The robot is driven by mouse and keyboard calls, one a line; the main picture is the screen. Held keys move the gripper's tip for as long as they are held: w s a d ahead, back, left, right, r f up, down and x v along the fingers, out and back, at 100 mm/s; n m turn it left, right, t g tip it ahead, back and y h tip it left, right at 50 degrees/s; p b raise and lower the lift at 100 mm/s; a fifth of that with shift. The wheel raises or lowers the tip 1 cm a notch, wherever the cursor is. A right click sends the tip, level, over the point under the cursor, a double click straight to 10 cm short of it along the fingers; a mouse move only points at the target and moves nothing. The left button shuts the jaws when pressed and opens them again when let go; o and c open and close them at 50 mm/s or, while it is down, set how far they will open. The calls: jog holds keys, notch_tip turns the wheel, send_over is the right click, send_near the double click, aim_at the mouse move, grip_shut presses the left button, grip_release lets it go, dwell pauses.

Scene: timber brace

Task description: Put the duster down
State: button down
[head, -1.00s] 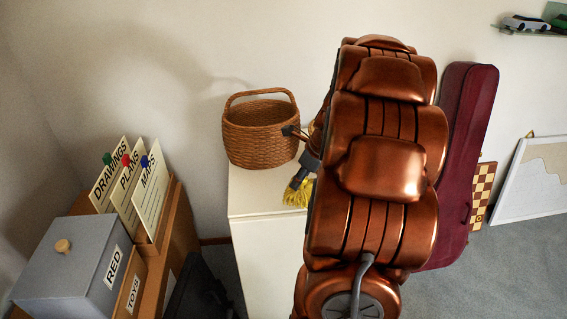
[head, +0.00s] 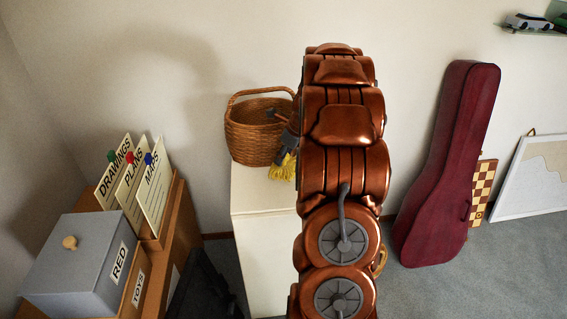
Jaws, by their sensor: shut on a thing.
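The duster shows as a tuft of yellow strands (head: 284,168) just left of my copper-coloured arm, low over the white cabinet's top (head: 250,195). A short dark stick end, which looks like its handle, pokes out in front of the wicker basket's rim. My gripper (head: 287,143), dark grey, is shut on the duster and mostly hidden behind my arm. I cannot tell whether the strands touch the cabinet top.
The wicker basket (head: 250,143) stands on the cabinet, close left of the duster. At the left are a grey box (head: 70,270) marked RED and upright file cards (head: 130,180). A maroon instrument case (head: 445,170) leans on the wall at the right.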

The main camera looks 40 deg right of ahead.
aim_at(284, 164)
jog(key=shift+f+p, duration=0.3)
jog(key=shift+f, duration=1.35)
jog(key=shift+f, duration=0.1)
jog(key=c, duration=0.8)
grip_release()
jog(key=shift+o, duration=0.2)
jog(key=b+v, duration=0.1)
jog(key=v, duration=1.1)
